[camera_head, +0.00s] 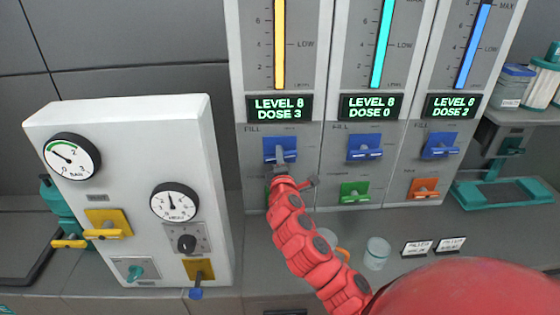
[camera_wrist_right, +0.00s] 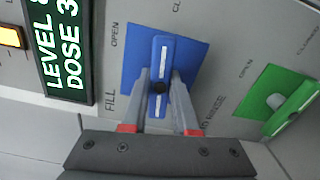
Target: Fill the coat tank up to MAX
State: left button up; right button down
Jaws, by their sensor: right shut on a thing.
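Three tank panels stand side by side; I cannot tell which is the coat tank. The left panel has a yellow level bar (camera_head: 280,40) and a display (camera_head: 279,108) reading LEVEL 8, DOSE 3. My right gripper (camera_head: 281,163) is shut on that panel's blue FILL handle, its fingers on either side. The wrist view shows the handle (camera_wrist_right: 160,55) lying crosswise on its blue plate, toward the CLOSED side. My left gripper is out of view.
Blue handles (camera_head: 366,153) (camera_head: 441,151) sit on the other panels, above a green valve (camera_head: 354,192) and an orange valve (camera_head: 424,188). A gauge box (camera_head: 130,120) stands left. A jar (camera_head: 376,253) and label cards (camera_head: 415,248) lie on the counter.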

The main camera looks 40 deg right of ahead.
jog(key=shift+f+m, duration=0.1)
jog(key=shift+m, duration=0.6)
jog(key=c, duration=0.7)
grip_release()
jog(key=shift+b, duration=0.3)
jog(key=p+v, duration=0.7)
jog(key=v, duration=1)
jog(key=shift+s+p, duration=0.25)
jog(key=shift+p, duration=0.1)
